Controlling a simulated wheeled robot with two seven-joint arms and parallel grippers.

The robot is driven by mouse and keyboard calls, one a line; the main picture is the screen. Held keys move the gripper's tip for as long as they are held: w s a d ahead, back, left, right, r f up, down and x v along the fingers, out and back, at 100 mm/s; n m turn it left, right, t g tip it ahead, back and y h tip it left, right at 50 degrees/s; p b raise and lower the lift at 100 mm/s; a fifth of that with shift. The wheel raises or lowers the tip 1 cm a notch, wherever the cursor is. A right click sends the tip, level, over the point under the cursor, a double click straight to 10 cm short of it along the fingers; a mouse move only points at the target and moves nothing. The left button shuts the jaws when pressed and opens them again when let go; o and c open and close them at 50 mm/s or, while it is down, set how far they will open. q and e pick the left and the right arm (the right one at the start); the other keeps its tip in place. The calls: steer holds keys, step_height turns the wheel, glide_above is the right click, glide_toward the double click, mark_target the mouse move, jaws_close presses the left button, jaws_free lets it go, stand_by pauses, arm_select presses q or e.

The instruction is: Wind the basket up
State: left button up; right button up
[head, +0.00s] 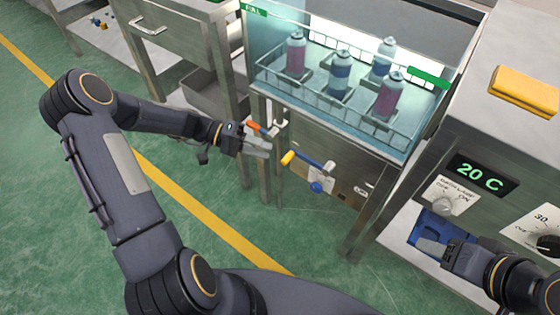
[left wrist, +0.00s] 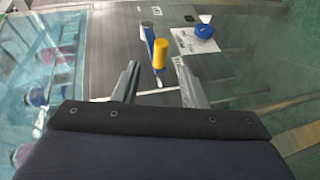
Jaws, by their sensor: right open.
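The wire basket (head: 372,127) holds several spray cans (head: 340,73) upright inside the glass-walled tank; how deep it sits is hard to tell. Below the tank's front is a crank with a blue arm (head: 310,162) and a yellow handle (head: 288,158). My left gripper (head: 268,146) is just left of the handle, apart from it in the head view. In the left wrist view its fingers (left wrist: 160,82) are open and empty, with the yellow handle (left wrist: 159,54) beyond the gap between them. My right gripper (head: 428,247) is open at the lower right, by a blue object (head: 437,226).
A blue knob (head: 316,187) on a white plate is below the crank. An orange-tipped lever (head: 253,126) is close above my left gripper. Tank legs stand beside it. A control cabinet with a "20 C" display (head: 480,175) is at right.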

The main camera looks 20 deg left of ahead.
mark_target(287, 156)
arm_select(q)
steer(key=b+x, duration=0.1)
steer(key=x, duration=0.6)
steer(key=shift+d+f, duration=0.1)
steer(key=shift+d, duration=0.25)
jaws_close()
